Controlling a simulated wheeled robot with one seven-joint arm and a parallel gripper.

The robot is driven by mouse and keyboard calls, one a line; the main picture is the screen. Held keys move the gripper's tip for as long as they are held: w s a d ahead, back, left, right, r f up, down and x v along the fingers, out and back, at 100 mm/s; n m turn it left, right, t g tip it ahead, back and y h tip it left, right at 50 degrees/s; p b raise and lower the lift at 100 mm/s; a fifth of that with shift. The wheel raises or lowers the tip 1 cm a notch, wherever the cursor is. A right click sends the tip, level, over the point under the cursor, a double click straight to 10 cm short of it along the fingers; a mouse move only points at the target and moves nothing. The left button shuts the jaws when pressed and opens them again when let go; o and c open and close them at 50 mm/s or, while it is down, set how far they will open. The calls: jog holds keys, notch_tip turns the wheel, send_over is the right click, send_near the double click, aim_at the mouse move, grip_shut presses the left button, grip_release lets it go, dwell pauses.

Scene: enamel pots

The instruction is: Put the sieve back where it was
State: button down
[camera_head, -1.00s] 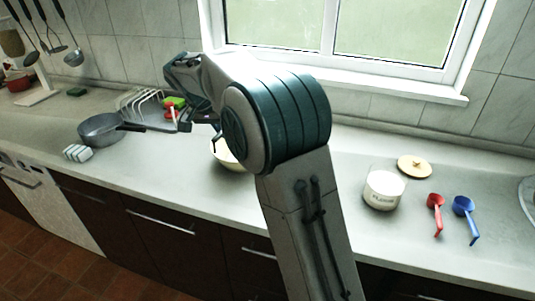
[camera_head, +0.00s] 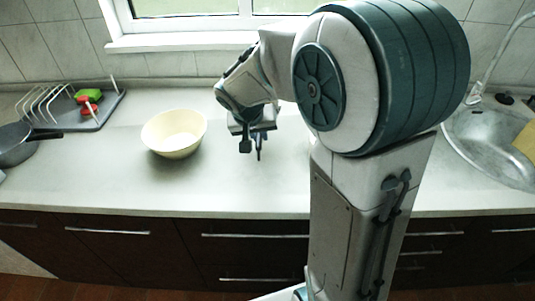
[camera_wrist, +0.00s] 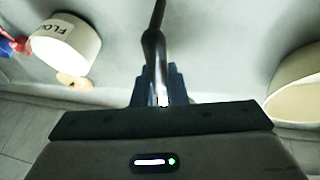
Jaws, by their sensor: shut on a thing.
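My gripper (camera_head: 252,146) is above the worktop, to the right of the cream bowl. In the wrist view my gripper (camera_wrist: 157,98) is shut on a long, dark handle (camera_wrist: 153,45), which runs up out of the top of the picture. No sieve head or mesh shows, so I cannot confirm from the frames that this is the sieve. In the head view the held thing is hard to tell from the dark fingers.
The cream bowl (camera_head: 174,134) stands left of my gripper; it also shows in the wrist view (camera_wrist: 300,95). A dish rack (camera_head: 60,105) and a grey pan (camera_head: 14,146) are farther left. The sink (camera_head: 490,145) is right. The wrist view shows a flour pot (camera_wrist: 66,45).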

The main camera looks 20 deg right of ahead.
jog(key=f, duration=0.4)
jog(key=f+b, duration=0.1)
jog(key=f, duration=0.4)
jog(key=shift+d+f, duration=0.2)
jog(key=shift+f, duration=0.25)
jog(key=c, duration=1.5)
grip_release()
jog(key=shift+r, duration=0.1)
jog(key=shift+o, duration=0.2)
jog(key=shift+r, duration=0.25)
jog(key=v, duration=1.1)
jog(key=s+d+r+n+y, duration=0.1)
jog(key=s, duration=0.7)
jog(key=s+n+g+y, duration=0.1)
jog(key=s+y, duration=0.1)
jog(key=s, duration=0.7)
jog(key=shift+d+r+n, duration=0.4)
